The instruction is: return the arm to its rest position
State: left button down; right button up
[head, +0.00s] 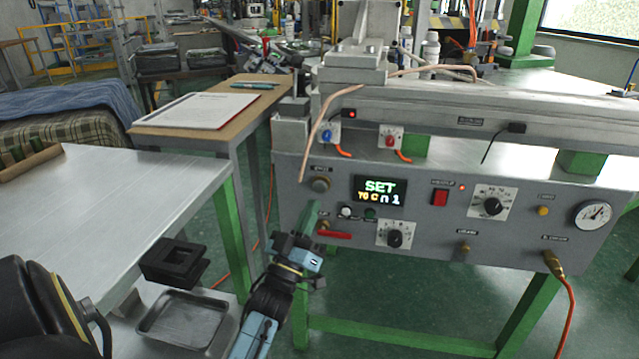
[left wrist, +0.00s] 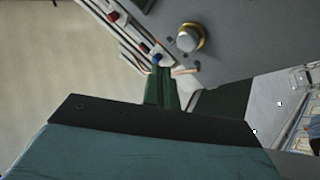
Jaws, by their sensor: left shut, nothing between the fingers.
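My left arm reaches up from the bottom middle of the head view. My left gripper (head: 311,212) has green fingers, which are shut and empty. They point up in front of the lower left of the grey wax injection machine's panel (head: 440,225), below a round metal knob (head: 320,184) and beside a red lever (head: 333,234). In the left wrist view the shut green fingers (left wrist: 162,88) show near a brass-ringed knob (left wrist: 190,38); whether they touch the panel cannot be told. The panel display (head: 380,190) reads SET. My right gripper is not in view.
A metal table (head: 110,200) stands at the left. Below it are a black square frame (head: 174,262) and a shallow metal tray (head: 183,318), close to my left arm. A wooden stand (head: 190,130) holds papers. An orange hose (head: 568,310) hangs at the right. Green floor shows under the machine.

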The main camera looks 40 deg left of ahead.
pick_arm(q)
jog(key=shift+s+d, duration=0.3)
jog(key=shift+s, duration=0.25)
jog(key=shift+w+r, duration=0.1)
